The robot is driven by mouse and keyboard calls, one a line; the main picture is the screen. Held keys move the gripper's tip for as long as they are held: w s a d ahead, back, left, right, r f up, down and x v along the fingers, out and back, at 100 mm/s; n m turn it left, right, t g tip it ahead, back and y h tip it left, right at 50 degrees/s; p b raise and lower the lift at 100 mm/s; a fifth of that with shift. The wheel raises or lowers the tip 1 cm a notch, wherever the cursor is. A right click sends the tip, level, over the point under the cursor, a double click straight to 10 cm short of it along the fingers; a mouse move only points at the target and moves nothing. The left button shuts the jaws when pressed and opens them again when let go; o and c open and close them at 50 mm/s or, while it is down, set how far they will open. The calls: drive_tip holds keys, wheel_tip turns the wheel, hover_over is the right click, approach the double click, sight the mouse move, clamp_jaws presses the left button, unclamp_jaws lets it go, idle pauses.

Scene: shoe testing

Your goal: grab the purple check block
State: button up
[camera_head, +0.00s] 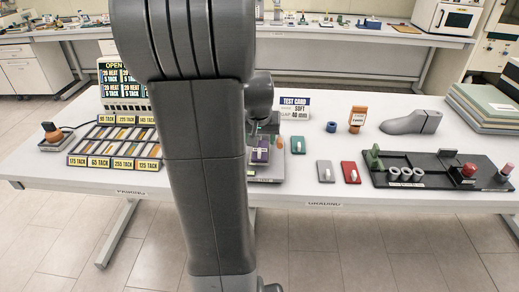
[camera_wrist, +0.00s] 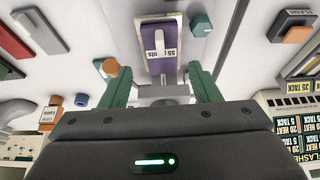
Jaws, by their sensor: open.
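The purple check block (camera_wrist: 150,38) has a pale grip on top and a small number label at one end. It lies on a grey stand (camera_wrist: 171,18) in the wrist view. In the head view the purple block (camera_head: 260,155) shows just right of my arm, which hides part of the stand. My gripper (camera_wrist: 158,68) has two green fingers spread apart, with nothing held. In the wrist view the block lies beyond the fingertips, roughly centred between them.
A green block (camera_head: 298,145) sits close beside the stand. A weight tray (camera_head: 118,145) is left. A test card (camera_head: 294,107) stands behind.

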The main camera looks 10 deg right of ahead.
sight(259, 149)
drive_tip(key=shift+p+x, duration=0.55)
drive_tip(key=shift+x, duration=2.65)
drive_tip(key=shift+s+a, duration=0.15)
drive_tip(key=c, duration=0.8)
drive_tip(key=shift+c, duration=0.2)
drive_tip(key=shift+r, duration=0.1)
